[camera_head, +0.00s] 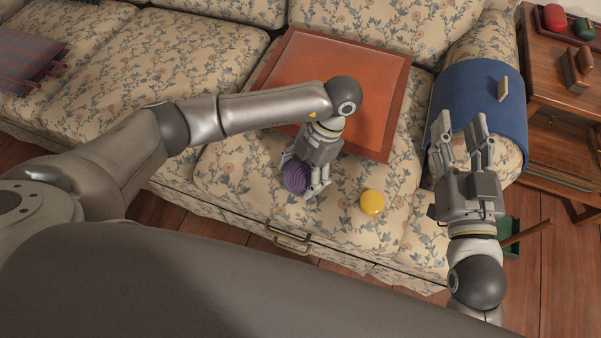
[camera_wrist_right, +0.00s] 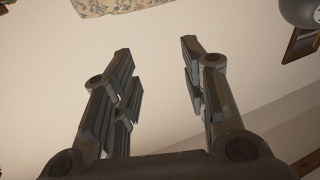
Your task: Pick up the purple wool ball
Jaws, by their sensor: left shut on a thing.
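The purple wool ball (camera_head: 296,177) is at the front of the floral sofa seat (camera_head: 240,175) in the head view. My left gripper (camera_head: 306,190) is shut on it, with fingers at its sides, and partly hides it. I cannot tell whether the ball still touches the seat. My right gripper (camera_head: 459,135) is open and empty in front of the sofa's right arm. Its spread fingers also show in the right wrist view (camera_wrist_right: 160,85), with nothing between them.
A yellow ball (camera_head: 372,202) lies on the seat right of my left gripper. An orange-brown board (camera_head: 375,95) lies behind it. A blue cloth (camera_head: 455,90) covers the sofa arm. A wooden shelf unit (camera_head: 550,90) stands at the right. A plaid cloth (camera_head: 28,62) lies far left.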

